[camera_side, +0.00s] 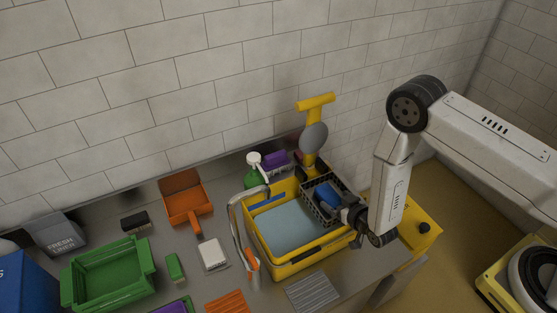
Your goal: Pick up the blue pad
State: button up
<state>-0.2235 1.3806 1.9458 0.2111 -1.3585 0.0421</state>
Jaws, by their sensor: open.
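A blue pad (327,194) sits in a small dark basket (313,208) at the right end of a yellow tub (297,264). My gripper (342,207) is at the right side of the basket, close to the pad, coming in from the right. It is open. Its fingers are small and dark against the basket, so I cannot tell whether they touch the pad. My wrist and arm hide part of the tub's right end.
The tub holds pale blue water. An orange dustpan (184,204), a green crate (107,279) and a white pad (213,255) lie to the left.

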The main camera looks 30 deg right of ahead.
aim_at(331, 196)
jog(key=shift+x, duration=1.5)
jog(key=c, duration=1.2)
jog(key=shift+r, duration=0.1)
jog(key=shift+r, duration=1)
jog(key=s+r, duration=0.3)
jog(key=s, duration=0.1)
jog(key=s+d+r, duration=0.1)
jog(key=s+r, duration=0.3)
jog(key=s, duration=0.1)
jog(key=s+r, duration=0.3)
jog(key=s, duration=0.2)
jog(key=shift+d+r, duration=0.25)
jog(key=shift+r, duration=0.15)
